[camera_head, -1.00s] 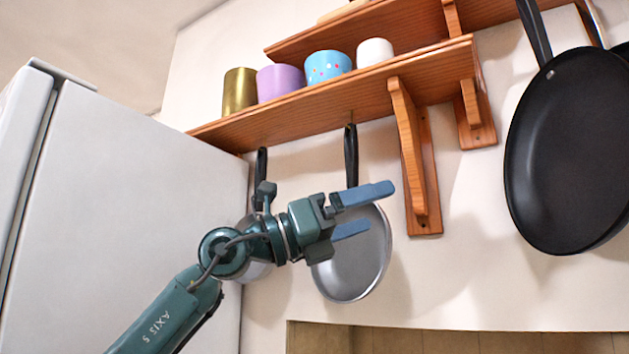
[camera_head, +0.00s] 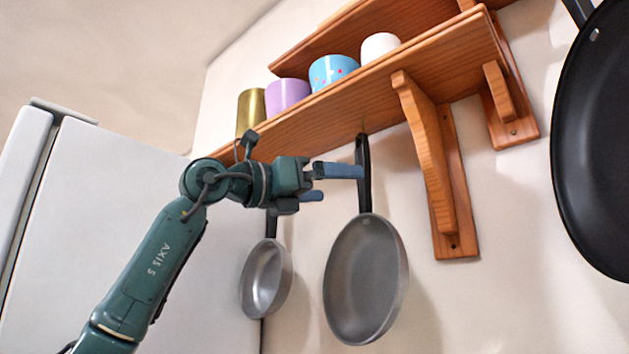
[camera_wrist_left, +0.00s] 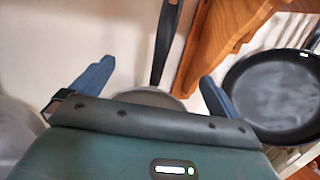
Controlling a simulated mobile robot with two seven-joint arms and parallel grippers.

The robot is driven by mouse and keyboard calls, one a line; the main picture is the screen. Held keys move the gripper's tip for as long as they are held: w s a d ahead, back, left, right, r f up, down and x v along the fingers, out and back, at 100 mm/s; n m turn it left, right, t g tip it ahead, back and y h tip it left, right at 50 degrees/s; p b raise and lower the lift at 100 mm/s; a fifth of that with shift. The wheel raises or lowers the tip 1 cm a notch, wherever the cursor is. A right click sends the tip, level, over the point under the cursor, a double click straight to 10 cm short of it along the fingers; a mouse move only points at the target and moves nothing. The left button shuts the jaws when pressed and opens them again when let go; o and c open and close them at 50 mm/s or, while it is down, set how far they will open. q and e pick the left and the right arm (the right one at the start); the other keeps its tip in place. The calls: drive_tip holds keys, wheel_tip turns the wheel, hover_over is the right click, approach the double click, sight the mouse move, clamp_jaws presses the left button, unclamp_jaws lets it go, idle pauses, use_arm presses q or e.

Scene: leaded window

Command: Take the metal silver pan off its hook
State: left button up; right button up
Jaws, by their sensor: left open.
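Two silver metal pans with black handles hang under the lower shelf. The larger silver pan (camera_head: 365,280) is in the middle of the head view, and the smaller silver pan (camera_head: 266,278) is to its left. My left gripper (camera_head: 338,184) is open and empty, with its blue fingers pointing right, by the larger pan's black handle (camera_head: 363,160). In the head view the upper finger's tip overlaps that handle's left edge. In the left wrist view the handle (camera_wrist_left: 166,45) stands ahead between the spread fingers, apart from both. My right gripper is not in view.
A wooden shelf (camera_head: 440,70) with a bracket (camera_head: 445,190) is above and right of the larger pan. Several cups, including a blue one (camera_head: 332,70), stand on it. A black pan (camera_head: 600,150) hangs at right. A white fridge (camera_head: 110,230) is at left.

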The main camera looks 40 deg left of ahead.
sight(360, 184)
use_arm(q)
drive_tip(key=shift+p+x, duration=1.35)
drive_tip(key=shift+x, duration=2.1)
drive_tip(key=shift+f, duration=0.1)
clamp_jaws()
drive_tip(key=shift+s, duration=0.1)
